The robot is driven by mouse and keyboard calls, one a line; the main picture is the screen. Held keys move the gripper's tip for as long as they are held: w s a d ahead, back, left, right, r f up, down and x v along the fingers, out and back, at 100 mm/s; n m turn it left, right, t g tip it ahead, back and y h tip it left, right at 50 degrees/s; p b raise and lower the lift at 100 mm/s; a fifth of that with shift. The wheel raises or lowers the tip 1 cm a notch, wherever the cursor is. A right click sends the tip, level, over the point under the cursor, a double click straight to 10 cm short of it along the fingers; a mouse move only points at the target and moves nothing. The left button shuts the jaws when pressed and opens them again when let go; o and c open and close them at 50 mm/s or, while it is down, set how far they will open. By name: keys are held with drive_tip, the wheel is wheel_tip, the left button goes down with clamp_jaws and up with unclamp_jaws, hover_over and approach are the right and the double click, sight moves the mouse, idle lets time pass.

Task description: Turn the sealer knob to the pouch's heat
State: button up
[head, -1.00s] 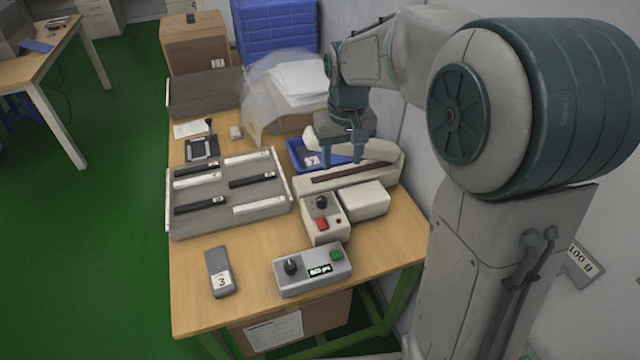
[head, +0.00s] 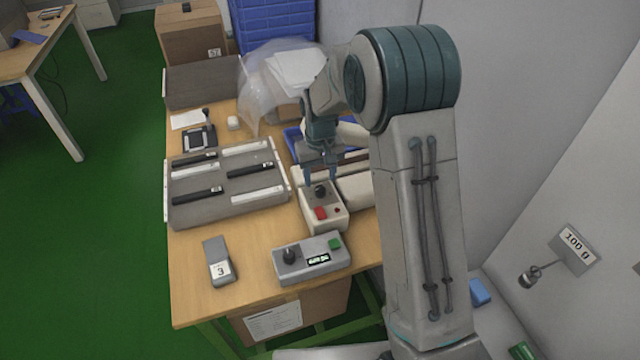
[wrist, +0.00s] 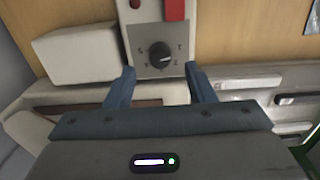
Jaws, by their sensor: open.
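The sealer's control box (head: 323,222) is cream, with a black round knob (head: 320,191) at its far end and a red button nearer the front. In the wrist view the knob (wrist: 160,55) sits on a grey dial plate (wrist: 160,46) with small marks too blurred to read. A light pointer line shows on the knob. My gripper (head: 321,176) is open and empty, just beyond the knob in the head view. In the wrist view its two blue fingers (wrist: 158,80) stand apart, with the knob ahead of the gap between them. I see no pouch that I can make out clearly.
A grey box (head: 313,259) with a black knob and green button stands at the front. A grey device marked 3 (head: 217,262) lies left of it. A grey slotted tray (head: 228,212) is left of the sealer. Clear bags stand behind.

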sight(320, 188)
drive_tip(key=shift+f, duration=2.15)
drive_tip(key=c, duration=1)
